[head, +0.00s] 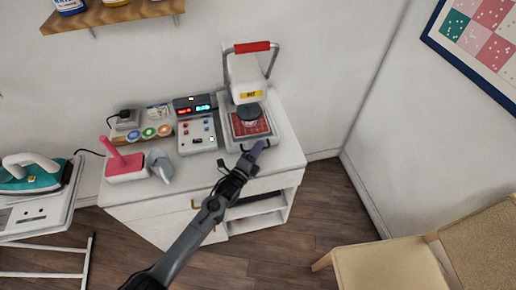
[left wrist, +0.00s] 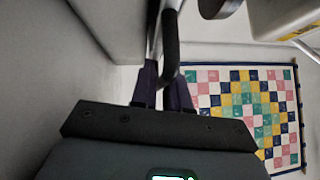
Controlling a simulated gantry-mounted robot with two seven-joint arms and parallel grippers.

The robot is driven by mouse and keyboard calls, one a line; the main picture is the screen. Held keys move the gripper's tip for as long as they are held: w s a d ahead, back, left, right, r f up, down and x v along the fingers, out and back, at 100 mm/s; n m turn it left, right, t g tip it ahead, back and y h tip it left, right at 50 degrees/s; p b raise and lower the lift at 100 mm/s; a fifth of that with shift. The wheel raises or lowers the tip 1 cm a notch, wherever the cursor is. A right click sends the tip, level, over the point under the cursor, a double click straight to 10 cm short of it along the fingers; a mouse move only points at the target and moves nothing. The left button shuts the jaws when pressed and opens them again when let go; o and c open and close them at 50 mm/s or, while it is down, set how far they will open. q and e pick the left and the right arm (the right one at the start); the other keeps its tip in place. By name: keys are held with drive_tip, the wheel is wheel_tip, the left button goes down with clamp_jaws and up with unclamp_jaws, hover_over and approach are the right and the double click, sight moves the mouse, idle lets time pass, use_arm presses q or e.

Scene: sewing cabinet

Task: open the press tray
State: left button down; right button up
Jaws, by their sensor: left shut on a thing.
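The white press (head: 246,75) with a red-topped lever handle (head: 252,47) stands at the back right of the cabinet top. Its press tray (head: 240,129), red with a pale pattern, lies at the base beneath a dark round press part (head: 248,112). My left gripper (head: 257,149) is at the tray's front edge. In the left wrist view my left gripper (left wrist: 163,78) is shut on a dark bar-like handle (left wrist: 170,40), which runs up between the purple fingers. My right gripper is not in view.
A control box (head: 196,125) with lit displays stands left of the press. A pink block (head: 125,168), a grey-blue tool (head: 160,166) and spools (head: 148,132) are further left. The cabinet's front edge (head: 282,172) is below my gripper. A chair (head: 390,265) stands at the lower right.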

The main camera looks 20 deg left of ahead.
use_arm(q)
drive_tip(key=s+d+p, duration=0.2)
drive_tip(key=s, duration=0.1)
drive_tip(key=s+d+p, duration=0.1)
drive_tip(key=shift+s+d+r+p, duration=0.1)
drive_tip(key=shift+s+r+p, duration=0.25)
drive_tip(key=shift+p, duration=0.05)
drive_tip(key=s+d+p, duration=0.3)
drive_tip(key=s+d, duration=0.2)
drive_tip(key=s, duration=0.2)
drive_tip(key=shift+s+f, duration=0.35)
drive_tip(key=shift+s, duration=0.05)
drive_tip(key=c, duration=1.3)
unclamp_jaws()
drive_tip(key=shift+w, duration=0.1)
drive_tip(key=shift+o, duration=0.2)
drive_tip(key=v, duration=1.1)
drive_tip(key=shift+p, duration=0.4)
